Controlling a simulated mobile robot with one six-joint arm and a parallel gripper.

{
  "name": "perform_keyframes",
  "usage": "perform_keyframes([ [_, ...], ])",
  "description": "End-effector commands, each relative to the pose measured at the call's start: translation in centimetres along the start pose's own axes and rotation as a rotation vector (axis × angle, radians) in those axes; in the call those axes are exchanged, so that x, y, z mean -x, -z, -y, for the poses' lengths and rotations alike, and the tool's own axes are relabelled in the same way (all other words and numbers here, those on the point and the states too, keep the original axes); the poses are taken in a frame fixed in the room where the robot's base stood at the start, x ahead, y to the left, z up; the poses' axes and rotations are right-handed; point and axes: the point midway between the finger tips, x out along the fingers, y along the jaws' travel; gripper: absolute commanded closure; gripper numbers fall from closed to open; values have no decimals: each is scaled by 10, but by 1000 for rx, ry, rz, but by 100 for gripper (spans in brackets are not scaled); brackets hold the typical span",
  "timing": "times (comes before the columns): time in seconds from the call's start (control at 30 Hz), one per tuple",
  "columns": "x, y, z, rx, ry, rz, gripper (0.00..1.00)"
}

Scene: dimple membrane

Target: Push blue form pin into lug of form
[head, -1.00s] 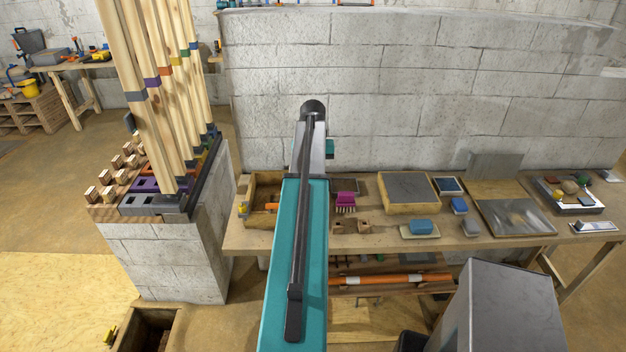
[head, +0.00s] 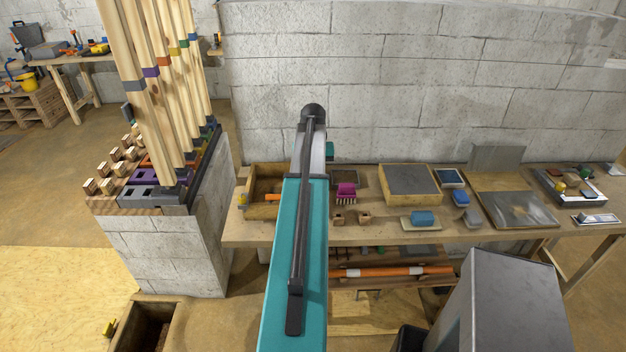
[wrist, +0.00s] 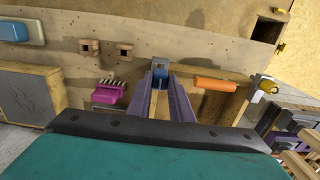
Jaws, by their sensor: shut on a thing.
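My gripper (wrist: 160,84) shows in the wrist view with its two purple-grey fingers close together. They are shut on a small blue piece with a grey end, seemingly the blue form pin (wrist: 160,71), held above the bench. In the head view my own arm hides the gripper and the pin. The form (head: 152,196), with coloured lugs and tall banded wooden posts, stands on a block pier at the left. A blue band (head: 193,37) marks the farthest post. Part of the form also shows at the right edge of the wrist view (wrist: 277,143), apart from my gripper. The blue lug is not clear.
The workbench (head: 385,240) holds a wooden tray (head: 262,213), an orange cylinder (wrist: 215,85), a magenta brush (head: 346,190), a blue sponge (head: 422,217) and boards. A block wall (head: 420,90) stands behind. A grey metal box (head: 500,305) is at front right.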

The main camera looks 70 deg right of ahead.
Motion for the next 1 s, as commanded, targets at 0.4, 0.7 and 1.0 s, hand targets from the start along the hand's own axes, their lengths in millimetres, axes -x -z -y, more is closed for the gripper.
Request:
perform_keyframes([
  [0.4, -9, 0, 0, 0, 0, 0, 100],
  [0.7, -10, 0, 0, 0, 0, 0, 100],
  [1.0, -9, 0, 0, 0, 0, 0, 100],
])
